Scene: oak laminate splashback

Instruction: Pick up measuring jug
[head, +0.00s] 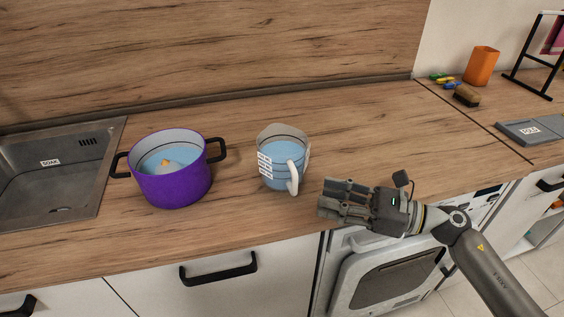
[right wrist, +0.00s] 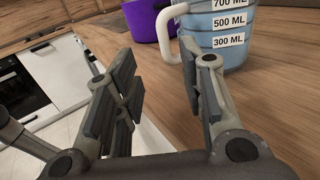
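The measuring jug (head: 272,172) stands upright on the wooden counter. It is clear with a white handle, white volume labels and bluish contents. In the right wrist view the jug (right wrist: 228,55) stands just beyond the fingers, with its handle toward the upper middle. My right gripper (head: 328,200) is to the right of the jug and apart from it. In the right wrist view its fingers (right wrist: 160,90) are spread with nothing between them. My left gripper is not in these views.
A purple pot (head: 175,190) with black handles stands left of the jug and holds bluish liquid and a small yellowish thing. A sink (head: 55,195) is at the far left. An orange cup (head: 481,65), a brush (head: 466,95) and a grey scale-like slab (head: 530,130) are at the right.

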